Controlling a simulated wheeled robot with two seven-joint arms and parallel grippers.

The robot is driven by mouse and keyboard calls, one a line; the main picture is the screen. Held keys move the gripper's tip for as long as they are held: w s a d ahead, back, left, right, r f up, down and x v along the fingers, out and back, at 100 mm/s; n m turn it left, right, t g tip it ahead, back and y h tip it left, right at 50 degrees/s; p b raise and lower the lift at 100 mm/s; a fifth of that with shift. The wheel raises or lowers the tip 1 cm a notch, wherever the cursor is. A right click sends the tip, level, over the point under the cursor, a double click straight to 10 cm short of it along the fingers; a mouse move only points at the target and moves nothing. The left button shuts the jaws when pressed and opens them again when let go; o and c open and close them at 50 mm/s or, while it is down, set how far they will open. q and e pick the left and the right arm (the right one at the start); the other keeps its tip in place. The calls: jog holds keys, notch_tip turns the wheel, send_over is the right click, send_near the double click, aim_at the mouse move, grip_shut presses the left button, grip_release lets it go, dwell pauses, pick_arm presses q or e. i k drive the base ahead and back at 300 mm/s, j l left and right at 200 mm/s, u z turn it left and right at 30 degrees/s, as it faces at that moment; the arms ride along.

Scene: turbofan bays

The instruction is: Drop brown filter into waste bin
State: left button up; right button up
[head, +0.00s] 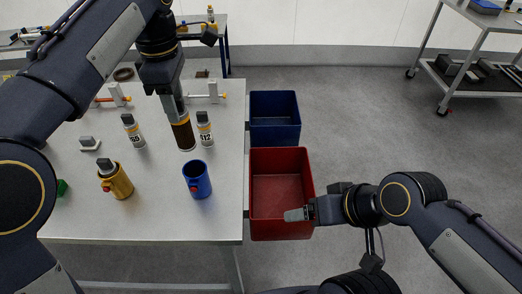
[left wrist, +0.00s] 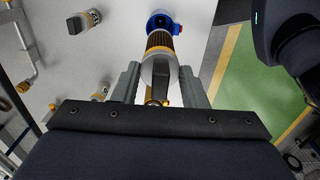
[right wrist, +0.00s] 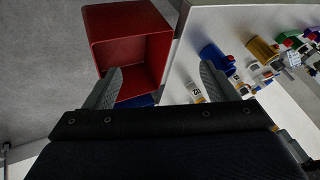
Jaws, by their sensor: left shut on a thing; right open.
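The brown filter (head: 183,134) is a dark ribbed cylinder with an orange band and a grey top. My left gripper (head: 178,108) is shut on its top and holds it upright over the table, between two white bottles. I cannot tell whether its lower end touches the table. The left wrist view shows the filter (left wrist: 159,44) between both fingers. An open red bin (head: 278,188) and an open blue bin (head: 274,118) stand at the table's right side; no waste label shows. My right gripper (head: 298,214) is open and empty above the red bin's near right corner.
On the table (head: 150,222) stand a blue cup (head: 197,180), a yellow cup (head: 116,182) with a grey-topped piece in it, and white bottles (head: 133,130) (head: 204,129). A wheeled cart (head: 470,75) stands far right.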

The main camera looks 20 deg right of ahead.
aim_at(273, 206)
jog(key=i+l, duration=0.1)
jog(key=l, duration=1.6)
jog(key=i+u, duration=0.05)
